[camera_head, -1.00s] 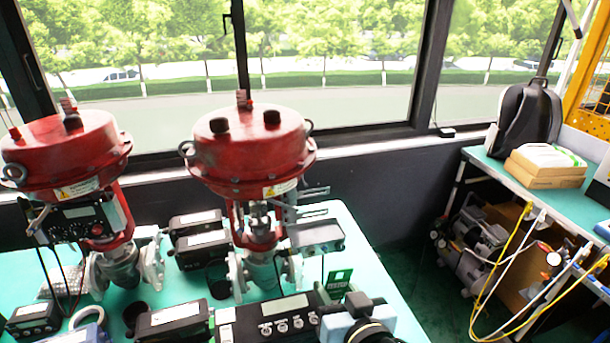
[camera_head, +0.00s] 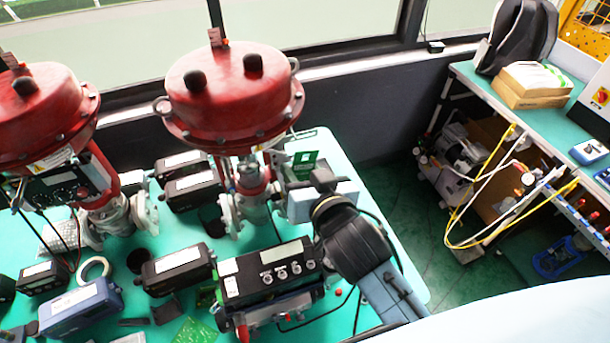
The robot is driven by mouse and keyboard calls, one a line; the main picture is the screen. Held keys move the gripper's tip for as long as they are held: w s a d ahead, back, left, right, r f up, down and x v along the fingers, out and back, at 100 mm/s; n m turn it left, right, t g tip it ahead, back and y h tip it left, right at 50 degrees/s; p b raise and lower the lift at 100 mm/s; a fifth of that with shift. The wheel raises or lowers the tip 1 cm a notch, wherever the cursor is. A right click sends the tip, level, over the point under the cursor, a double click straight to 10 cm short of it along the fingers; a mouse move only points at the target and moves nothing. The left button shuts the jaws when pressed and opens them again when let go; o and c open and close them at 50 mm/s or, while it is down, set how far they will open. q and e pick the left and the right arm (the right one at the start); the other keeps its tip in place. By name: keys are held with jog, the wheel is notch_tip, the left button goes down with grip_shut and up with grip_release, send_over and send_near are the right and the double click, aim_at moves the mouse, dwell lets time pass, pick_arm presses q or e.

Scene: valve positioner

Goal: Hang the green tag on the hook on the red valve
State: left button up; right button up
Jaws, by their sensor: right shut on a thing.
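The green tag (camera_head: 304,159) is at the fingertips of my right gripper (camera_head: 317,178), which is shut on it. The tag is raised above the teal table, just right of the middle red valve (camera_head: 232,98). This valve has a round red head, black caps on top and a small ring on each side. The tag is below the right part of the head, by the metal bracket and grey box (camera_head: 300,203) on the valve's side. I cannot make out the hook clearly, nor whether the tag touches anything. My left gripper is not in view.
A second red valve (camera_head: 45,115) stands at the left. A black multi-knob device (camera_head: 268,270) lies in front of the middle valve, with black boxes and a blue box (camera_head: 82,306) nearby. A side bench (camera_head: 560,125) stands at the right, across a green floor gap.

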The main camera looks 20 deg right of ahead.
jog(key=shift+b+x, duration=0.35)
jog(key=shift+x, duration=1)
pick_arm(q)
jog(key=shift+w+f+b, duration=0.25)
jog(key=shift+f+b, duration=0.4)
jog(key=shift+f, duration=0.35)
pick_arm(e)
jog(key=x, duration=0.3)
jog(key=shift+d+r, duration=0.2)
jog(key=shift+d, duration=0.05)
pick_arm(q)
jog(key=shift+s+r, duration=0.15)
pick_arm(e)
jog(key=shift+w+d+f, duration=0.1)
jog(key=o, duration=1)
jog(key=shift+d, duration=0.15)
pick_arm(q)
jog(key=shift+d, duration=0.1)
